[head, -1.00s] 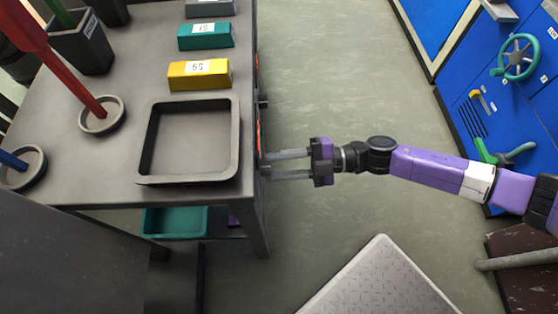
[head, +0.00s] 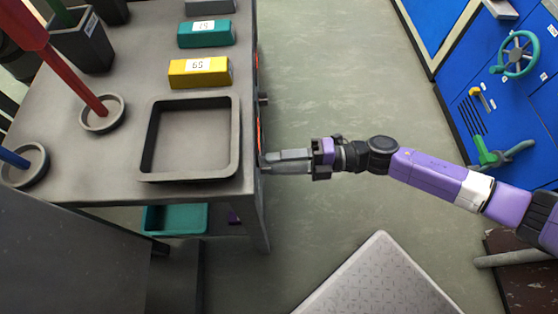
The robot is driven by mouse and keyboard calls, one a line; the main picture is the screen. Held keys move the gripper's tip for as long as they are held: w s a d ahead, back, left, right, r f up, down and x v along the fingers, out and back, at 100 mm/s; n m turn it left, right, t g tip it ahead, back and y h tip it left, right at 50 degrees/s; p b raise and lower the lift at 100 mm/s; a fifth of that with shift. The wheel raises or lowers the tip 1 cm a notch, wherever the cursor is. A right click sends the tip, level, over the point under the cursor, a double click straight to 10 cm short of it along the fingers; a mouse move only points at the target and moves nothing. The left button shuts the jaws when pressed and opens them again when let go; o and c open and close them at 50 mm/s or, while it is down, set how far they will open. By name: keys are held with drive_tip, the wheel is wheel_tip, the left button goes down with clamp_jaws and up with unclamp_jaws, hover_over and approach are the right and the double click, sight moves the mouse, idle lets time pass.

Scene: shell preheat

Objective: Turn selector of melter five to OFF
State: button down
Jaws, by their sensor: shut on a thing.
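My gripper (head: 268,163) reaches left to the side face of the grey bench (head: 90,180), near its front right corner. Its fingers are shut on a small selector at that face. The selector is hidden by the fingertips and the bench edge, so its pointer and markings cannot be read. The fingers lie almost one above the other in this view. Another dark knob (head: 263,99) sticks out of the same face farther back, apart from my gripper. No melter number on that face is visible.
On the bench are an empty square tray (head: 236,140), a yellow block (head: 180,75) and a teal block (head: 205,41). Blue cabinets with a green handwheel (head: 518,54) stand at the right. A grey plate (head: 380,285) is at the bottom. Floor between is clear.

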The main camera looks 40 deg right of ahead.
drive_tip(key=c, duration=0.9)
unclamp_jaws()
drive_tip(key=shift+c, duration=0.2)
drive_tip(key=v, duration=0.7)
drive_tip(key=shift+s+d+p, duration=0.25)
drive_tip(key=shift+d+p, duration=0.05)
drive_tip(key=shift+p, duration=0.05)
